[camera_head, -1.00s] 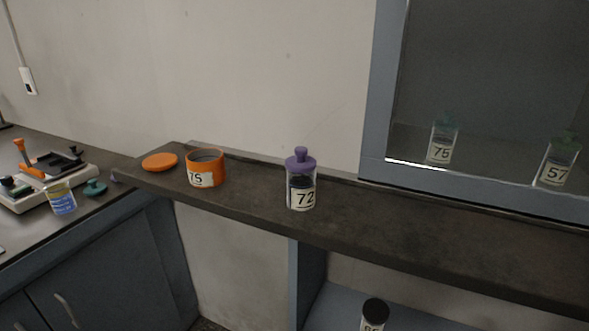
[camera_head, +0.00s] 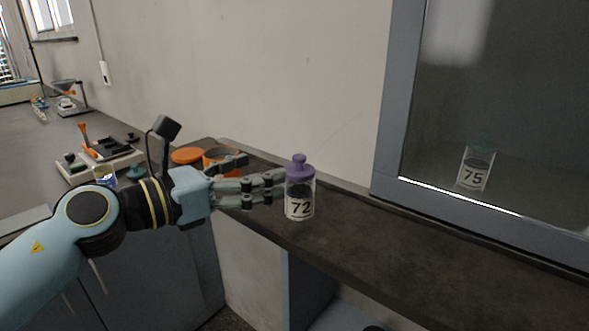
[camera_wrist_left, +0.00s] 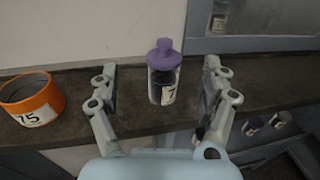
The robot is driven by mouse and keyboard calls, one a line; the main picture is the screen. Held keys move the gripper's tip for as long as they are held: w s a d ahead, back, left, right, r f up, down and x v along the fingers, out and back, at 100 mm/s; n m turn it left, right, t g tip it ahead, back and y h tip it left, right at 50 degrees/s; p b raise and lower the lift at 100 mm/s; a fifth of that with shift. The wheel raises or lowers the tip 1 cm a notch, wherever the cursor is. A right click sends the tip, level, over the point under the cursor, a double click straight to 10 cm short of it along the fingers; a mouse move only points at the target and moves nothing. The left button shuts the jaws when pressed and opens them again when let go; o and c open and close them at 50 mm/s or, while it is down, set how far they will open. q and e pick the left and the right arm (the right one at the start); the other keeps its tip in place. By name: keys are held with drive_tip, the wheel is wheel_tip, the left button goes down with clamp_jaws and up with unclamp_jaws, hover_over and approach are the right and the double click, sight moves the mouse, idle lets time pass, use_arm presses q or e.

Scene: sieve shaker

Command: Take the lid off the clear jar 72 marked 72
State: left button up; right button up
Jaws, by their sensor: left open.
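The clear jar 72 (camera_head: 300,204) stands upright on the dark shelf, with dark contents and a white label reading 72. Its purple knobbed lid (camera_head: 299,172) sits on top. My left gripper (camera_head: 280,188) comes in from the left, its fingertips close to the jar. In the left wrist view the jar (camera_wrist_left: 164,87) and purple lid (camera_wrist_left: 164,56) stand between the spread fingers of the open left gripper (camera_wrist_left: 160,75), with a gap on both sides. My right gripper is not in view.
An orange jar (camera_wrist_left: 32,100) marked 75 stands open to the left on the shelf (camera_head: 400,252), partly behind my gripper in the head view. An orange lid (camera_head: 187,155) lies beside it. A glass-fronted cabinet (camera_head: 389,110) is at right, with another jar marked 75 (camera_head: 475,172) behind the glass.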

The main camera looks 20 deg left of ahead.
sight(296, 163)
use_arm(q)
drive_tip(key=x, duration=0.8)
drive_tip(key=shift+w+d+p, duration=0.15)
drive_tip(key=shift+d+p, duration=0.15)
drive_tip(key=shift+d, duration=0.2)
drive_tip(key=c, duration=1.4)
drive_tip(key=shift+o, duration=0.2)
